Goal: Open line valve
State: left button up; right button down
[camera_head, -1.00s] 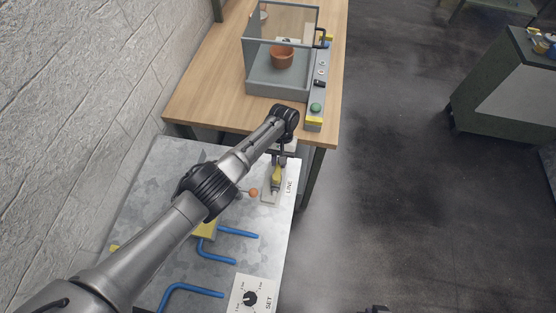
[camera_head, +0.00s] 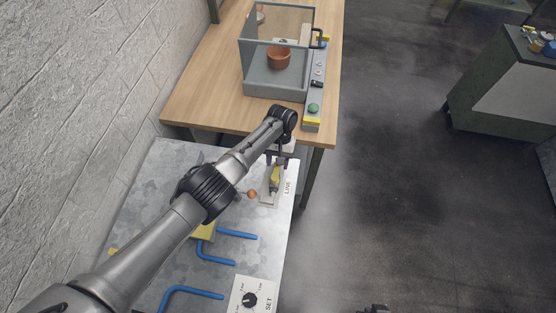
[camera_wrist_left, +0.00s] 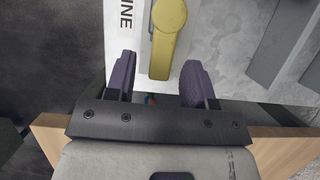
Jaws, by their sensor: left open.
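The line valve has a yellow lever (camera_head: 275,174) on a pale plate marked LINE (camera_head: 288,187), at the right edge of the metal-topped bench. In the left wrist view the yellow lever (camera_wrist_left: 167,38) points down toward the gap between my fingers, with its end just ahead of them. My left gripper (camera_head: 278,160) is open at the far end of the lever; its dark purple fingers (camera_wrist_left: 156,82) stand to either side of the lever's line, with nothing held. Whether they touch it cannot be told. A small dark part at the head view's bottom edge may be my right gripper (camera_head: 375,308).
The metal bench top (camera_head: 165,165) carries blue pipes (camera_head: 236,235), an orange ball (camera_head: 251,194) and a SET dial (camera_head: 249,299). Behind it, a wooden table (camera_head: 205,100) holds a clear-walled box with a brown pot (camera_head: 279,57). Open floor lies to the right.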

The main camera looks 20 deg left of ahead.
pick_arm(q)
jog(key=v, duration=1.3)
jog(key=shift+r, duration=0.4)
